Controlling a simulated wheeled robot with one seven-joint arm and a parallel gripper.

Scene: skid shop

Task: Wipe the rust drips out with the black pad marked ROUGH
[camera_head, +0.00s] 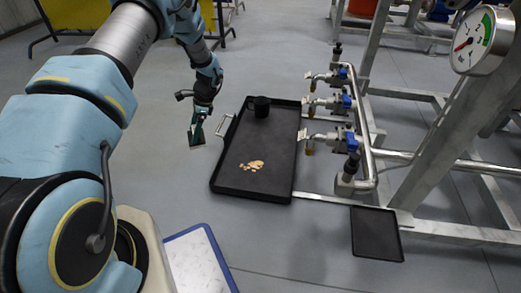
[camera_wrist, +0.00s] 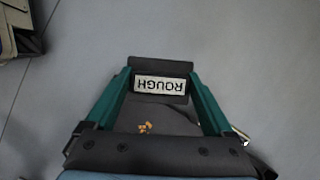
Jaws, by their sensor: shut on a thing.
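The black pad marked ROUGH (camera_wrist: 160,68) sits between the green fingers of my gripper (camera_wrist: 158,80) in the wrist view, with its white label upside down. My gripper is shut on it. In the head view the pad (camera_head: 197,139) hangs from my gripper (camera_head: 197,127), left of the black tray (camera_head: 275,142) and apart from it. The rust drips (camera_head: 251,165) are a tan-orange patch with small spots on the tray's near half. A few orange specks (camera_wrist: 145,128) show on a dark surface below the label in the wrist view; I cannot tell what that surface is.
A black mug (camera_head: 260,106) stands at the tray's far end. Brass-tipped taps with blue parts (camera_head: 335,104) reach toward the tray's right side. A smaller dark tray (camera_head: 376,234) lies at the right. A blue-edged white board (camera_head: 198,262) lies near my base. Floor left of the tray is clear.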

